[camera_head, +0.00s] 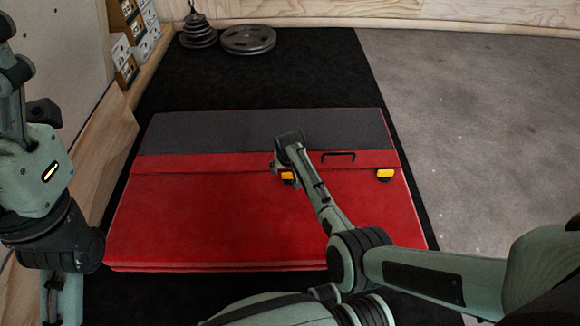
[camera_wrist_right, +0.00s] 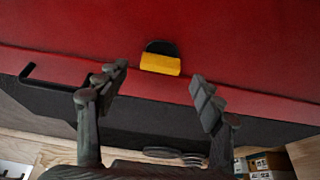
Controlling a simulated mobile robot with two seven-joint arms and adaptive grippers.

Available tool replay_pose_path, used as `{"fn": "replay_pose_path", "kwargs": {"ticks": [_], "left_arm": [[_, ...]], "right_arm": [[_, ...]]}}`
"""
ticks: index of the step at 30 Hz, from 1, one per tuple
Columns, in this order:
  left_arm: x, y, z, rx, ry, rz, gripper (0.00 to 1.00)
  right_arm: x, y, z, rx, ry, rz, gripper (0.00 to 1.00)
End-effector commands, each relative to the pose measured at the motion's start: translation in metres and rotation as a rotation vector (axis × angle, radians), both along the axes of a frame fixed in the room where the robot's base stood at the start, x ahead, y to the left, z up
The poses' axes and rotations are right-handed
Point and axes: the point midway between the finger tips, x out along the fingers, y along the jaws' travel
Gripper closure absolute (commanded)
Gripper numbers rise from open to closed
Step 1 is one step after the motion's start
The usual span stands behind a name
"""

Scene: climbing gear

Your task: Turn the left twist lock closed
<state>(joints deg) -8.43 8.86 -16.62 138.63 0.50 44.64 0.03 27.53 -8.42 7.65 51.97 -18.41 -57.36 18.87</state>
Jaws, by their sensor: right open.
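The left twist lock (camera_head: 287,176) is a small yellow tab on a black base on the red pad's front flap. In the right wrist view the lock (camera_wrist_right: 160,64) lies ahead, between the lines of my fingers, with the yellow tab lying across the picture. My right gripper (camera_head: 281,168) is over the lock and partly hides it in the head view. In the wrist view the right gripper (camera_wrist_right: 158,78) is open and empty, one finger either side, apart from the lock. My left arm shows at the left edge; its gripper is out of view.
The right twist lock (camera_head: 385,174) and a black handle (camera_head: 338,155) are to the right on the red pad (camera_head: 180,215). Weight plates (camera_head: 248,39) lie on the black mat behind. Boxes (camera_head: 125,60) stand by the left wall. Grey floor on the right is clear.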

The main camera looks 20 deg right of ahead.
Motion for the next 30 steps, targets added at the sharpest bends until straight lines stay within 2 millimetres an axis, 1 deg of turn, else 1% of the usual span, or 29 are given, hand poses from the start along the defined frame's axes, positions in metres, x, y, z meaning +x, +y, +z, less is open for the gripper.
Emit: {"fn": "replay_pose_path", "kwargs": {"ticks": [1,3,7,10,15,30], "left_arm": [[0.0,0.0,0.0,0.0,0.0,0.0,0.33],[0.0,0.0,0.0,0.001,0.001,0.0,0.33],[0.0,0.0,0.0,0.001,0.001,0.001,0.33],[0.0,0.0,0.0,0.001,0.001,0.001,0.33],[0.0,0.0,0.0,0.001,0.001,0.001,0.33],[0.0,0.0,0.0,0.001,0.0,0.0,0.33]], "right_arm": [[-0.002,0.001,0.008,0.001,-0.003,-0.001,0.33],[-0.006,0.002,0.017,0.0,-0.003,-0.002,0.33],[-0.012,0.004,0.032,0.001,-0.002,-0.001,0.33],[-0.016,0.005,0.039,0.0,0.0,-0.001,0.33],[-0.018,0.005,0.043,0.0,0.002,-0.001,0.33],[-0.017,0.005,0.043,0.0,0.001,-0.001,0.33]]}}
